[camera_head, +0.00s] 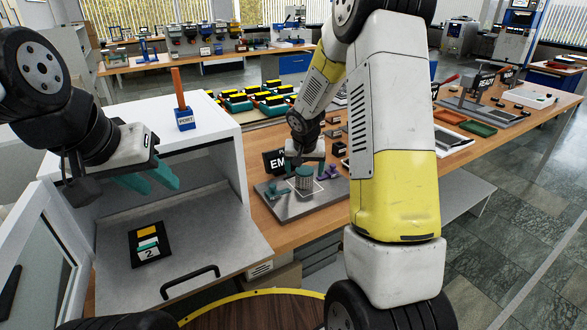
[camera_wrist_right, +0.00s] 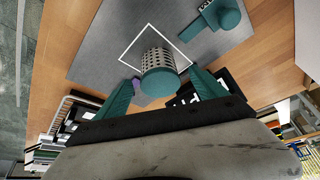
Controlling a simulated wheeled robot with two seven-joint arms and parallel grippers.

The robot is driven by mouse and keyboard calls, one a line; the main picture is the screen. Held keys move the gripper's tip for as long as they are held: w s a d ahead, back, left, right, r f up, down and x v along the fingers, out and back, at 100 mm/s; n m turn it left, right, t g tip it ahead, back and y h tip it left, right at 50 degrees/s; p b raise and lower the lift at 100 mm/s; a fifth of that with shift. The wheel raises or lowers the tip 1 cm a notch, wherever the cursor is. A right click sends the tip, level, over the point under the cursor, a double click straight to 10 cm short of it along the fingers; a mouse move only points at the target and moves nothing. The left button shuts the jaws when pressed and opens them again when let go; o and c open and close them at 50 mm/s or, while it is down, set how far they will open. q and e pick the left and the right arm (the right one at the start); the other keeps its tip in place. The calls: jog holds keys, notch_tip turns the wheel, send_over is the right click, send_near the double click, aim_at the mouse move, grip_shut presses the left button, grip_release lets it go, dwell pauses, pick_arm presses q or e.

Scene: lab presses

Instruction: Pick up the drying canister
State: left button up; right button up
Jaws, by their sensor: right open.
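The drying canister (camera_head: 304,182) has a teal end and a perforated metal body. It stands in a white-outlined square on a grey plate (camera_head: 337,191) on the wooden bench. It also shows in the right wrist view (camera_wrist_right: 159,73), between the teal fingers. My right gripper (camera_head: 305,163) is open at the canister, with one finger on each side of it; contact is not visible. In the right wrist view my right gripper (camera_wrist_right: 162,88) shows gaps beside the canister. My left gripper (camera_head: 150,180) is open and empty in front of the white cabinet.
A teal fixture (camera_head: 271,193) sits on the plate, and a purple part (camera_head: 327,171) is close beside the canister. A black sign (camera_head: 274,162) stands behind. The white cabinet (camera_head: 215,125) is left of the plate, with its shelf holding a black card (camera_head: 150,245).

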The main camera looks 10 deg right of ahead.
aim_at(305, 172)
jog(key=x, duration=0.4)
jog(key=c, duration=1.6)
jog(key=shift+o, duration=0.2)
jog(key=shift+r, duration=0.1)
